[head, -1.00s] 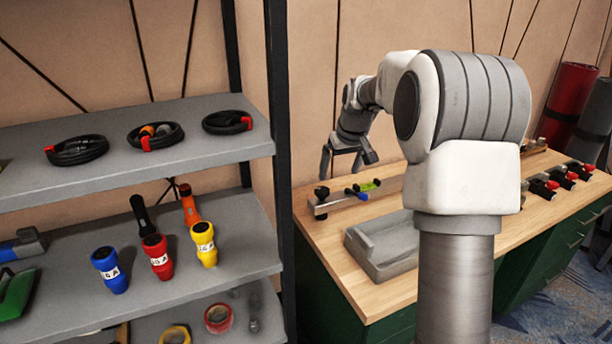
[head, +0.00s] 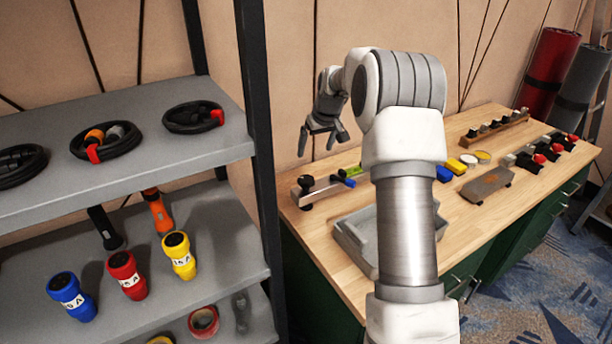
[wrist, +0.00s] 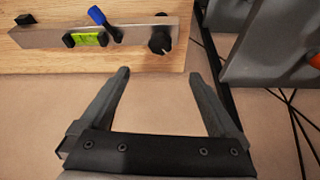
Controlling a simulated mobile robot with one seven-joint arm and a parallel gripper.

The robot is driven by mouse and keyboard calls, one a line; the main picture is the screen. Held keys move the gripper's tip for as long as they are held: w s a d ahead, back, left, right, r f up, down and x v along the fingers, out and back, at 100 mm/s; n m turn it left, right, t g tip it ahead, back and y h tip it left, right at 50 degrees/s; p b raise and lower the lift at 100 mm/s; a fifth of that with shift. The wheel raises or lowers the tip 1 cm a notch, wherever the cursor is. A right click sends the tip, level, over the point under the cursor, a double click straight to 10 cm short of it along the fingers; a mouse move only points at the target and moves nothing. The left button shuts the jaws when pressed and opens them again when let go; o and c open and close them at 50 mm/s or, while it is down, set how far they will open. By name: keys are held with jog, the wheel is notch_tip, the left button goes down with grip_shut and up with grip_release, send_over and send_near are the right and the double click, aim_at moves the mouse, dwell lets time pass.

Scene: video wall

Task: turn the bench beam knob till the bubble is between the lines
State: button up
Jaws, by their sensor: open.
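The bench beam (head: 322,191) is a pale metal bar on the wooden bench, also seen at the top of the wrist view (wrist: 40,38). A black knob (head: 306,183) sits at its near left end; it is at the bar's right end in the wrist view (wrist: 160,40). A green-yellow vial (wrist: 88,39) is fixed to the bar, beside a blue-handled lever (wrist: 98,16). The bubble and lines are too small to read. My gripper (head: 321,147) is open and empty, above and apart from the beam. Its fingertips (wrist: 160,74) point toward the knob's end.
A grey tray (head: 350,245) stands on the bench in front of the beam, partly behind my arm. A dark shelf post (head: 256,140) rises left of the bench. Shelves hold cable coils (head: 193,117) and torches. Several small items stand farther right on the bench (head: 530,200).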

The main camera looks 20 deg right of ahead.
aim_at(307, 179)
jog(key=p+x, duration=0.1)
jog(key=x, duration=1.5)
jog(key=shift+s, duration=0.15)
jog(key=c, duration=1.4)
jog(key=shift+f+n+b, duration=0.1)
jog(key=shift+n+b, duration=0.2)
jog(key=shift+b, duration=0.05)
